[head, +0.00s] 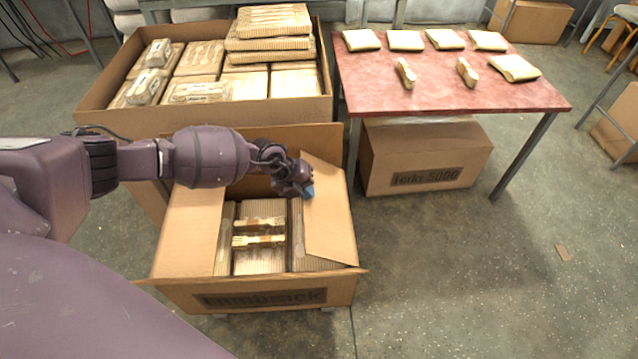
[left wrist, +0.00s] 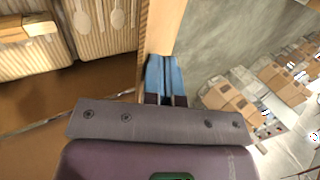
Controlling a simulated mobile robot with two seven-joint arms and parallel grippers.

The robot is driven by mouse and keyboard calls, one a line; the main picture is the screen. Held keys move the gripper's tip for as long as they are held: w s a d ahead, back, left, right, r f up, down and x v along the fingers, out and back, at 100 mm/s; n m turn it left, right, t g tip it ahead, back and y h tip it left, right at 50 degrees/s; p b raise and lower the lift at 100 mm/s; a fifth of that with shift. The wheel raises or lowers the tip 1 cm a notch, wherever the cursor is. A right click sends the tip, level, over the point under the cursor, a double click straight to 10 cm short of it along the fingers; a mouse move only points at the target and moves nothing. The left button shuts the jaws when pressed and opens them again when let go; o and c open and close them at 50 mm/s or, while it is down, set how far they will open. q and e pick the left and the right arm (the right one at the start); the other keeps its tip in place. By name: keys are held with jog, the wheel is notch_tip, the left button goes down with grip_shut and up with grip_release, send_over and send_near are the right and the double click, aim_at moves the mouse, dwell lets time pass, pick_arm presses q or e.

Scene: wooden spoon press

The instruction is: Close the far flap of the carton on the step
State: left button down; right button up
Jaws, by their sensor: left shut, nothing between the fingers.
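The open carton (head: 330,294) stands low in front of me, packed with striped bundles (head: 262,258). Its far flap (head: 318,137) stands up at the back, partly hidden behind my left arm. The left flap (head: 187,230) and right flap (head: 328,215) slope in over the sides of the opening. My left gripper (head: 308,191) is shut and empty, at the far end of the right flap. In the left wrist view its blue fingertips (left wrist: 163,76) are together beside a cardboard edge (left wrist: 165,25); I cannot tell whether they touch it. My right gripper is out of view.
A larger open carton (head: 215,112) full of packets stands behind. A red-topped table (head: 440,95) with paper packs is at the back right, a closed carton (head: 425,160) under it. The floor at the right (head: 460,270) is mostly clear.

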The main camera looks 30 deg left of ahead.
pick_arm(q)
jog(key=s+a+f+t+h+b, duration=0.1)
jog(key=a+f+b, duration=0.1)
jog(key=f, duration=0.3)
jog(key=s+a+f+t+h+b, duration=0.1)
jog(key=f+h+b, duration=0.1)
jog(key=f+b, duration=0.3)
jog(key=shift+s+a+h, duration=0.3)
jog(key=shift+a, duration=0.05)
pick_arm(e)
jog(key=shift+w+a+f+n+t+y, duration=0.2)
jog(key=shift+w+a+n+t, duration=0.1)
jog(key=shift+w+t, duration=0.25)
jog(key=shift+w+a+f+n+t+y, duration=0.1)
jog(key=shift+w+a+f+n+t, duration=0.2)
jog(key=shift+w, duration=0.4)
pick_arm(q)
jog(key=shift+f, duration=0.1)
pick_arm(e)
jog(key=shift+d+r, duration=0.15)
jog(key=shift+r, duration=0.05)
pick_arm(q)
jog(key=shift+d, duration=0.1)
jog(key=shift+w+d+f, duration=0.15)
jog(key=shift+w+d, duration=0.15)
jog(key=shift+d, duration=0.4)
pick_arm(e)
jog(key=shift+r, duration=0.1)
